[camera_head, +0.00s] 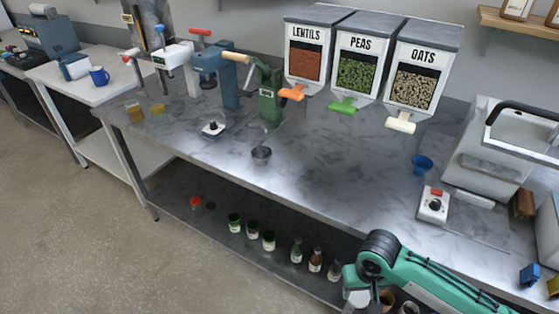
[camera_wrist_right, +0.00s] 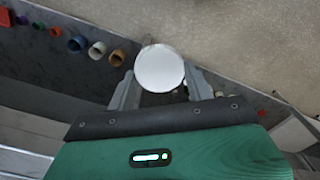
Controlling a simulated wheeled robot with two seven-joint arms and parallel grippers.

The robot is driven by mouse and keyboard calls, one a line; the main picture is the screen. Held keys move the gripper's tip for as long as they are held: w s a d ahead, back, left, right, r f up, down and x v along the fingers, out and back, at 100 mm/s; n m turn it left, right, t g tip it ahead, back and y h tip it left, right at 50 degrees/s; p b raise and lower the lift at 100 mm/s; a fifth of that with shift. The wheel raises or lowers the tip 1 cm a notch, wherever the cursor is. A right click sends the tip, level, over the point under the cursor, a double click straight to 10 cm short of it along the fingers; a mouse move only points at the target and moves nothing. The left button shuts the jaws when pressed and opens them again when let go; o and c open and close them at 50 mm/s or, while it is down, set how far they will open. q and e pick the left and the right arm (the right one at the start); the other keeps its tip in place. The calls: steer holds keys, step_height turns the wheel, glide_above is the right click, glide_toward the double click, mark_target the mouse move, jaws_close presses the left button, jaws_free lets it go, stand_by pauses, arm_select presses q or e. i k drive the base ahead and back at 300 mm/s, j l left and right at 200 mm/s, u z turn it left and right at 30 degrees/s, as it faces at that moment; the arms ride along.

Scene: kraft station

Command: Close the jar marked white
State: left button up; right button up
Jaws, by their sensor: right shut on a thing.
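A round white disc (camera_wrist_right: 160,68) sits between the fingers of my right gripper (camera_wrist_right: 160,80) in the wrist view. The gripper is shut on it. It looks like a white lid seen from above; whether a jar is under it I cannot tell for sure. In the head view my right arm reaches down at the lower right, in front of the low shelf, and its fingers are hidden or cut off. Open jars, such as a green-filled one (camera_head: 234,222), stand on the low shelf. No jar marking is readable. My left gripper is not in view.
Small bottles (camera_head: 315,260) stand on the low shelf left of my right arm. The worktop's middle is clear.

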mark_target(134, 110)
steer(key=i+j, duration=0.15)
steer(key=j, duration=0.2)
steer(key=i+j, duration=0.15)
steer(key=j, duration=0.25)
steer(key=i+j, duration=0.15)
steer(key=j, duration=0.2)
steer(key=i+j, duration=0.1)
steer(key=j, duration=0.3)
steer(key=i+j+u, duration=0.1)
steer(key=j, duration=0.25)
steer(key=i+j, duration=0.2)
steer(key=j, duration=0.2)
steer(key=i+j, duration=0.15)
steer(key=j, duration=0.2)
steer(key=i+j, duration=0.15)
steer(key=j, duration=0.2)
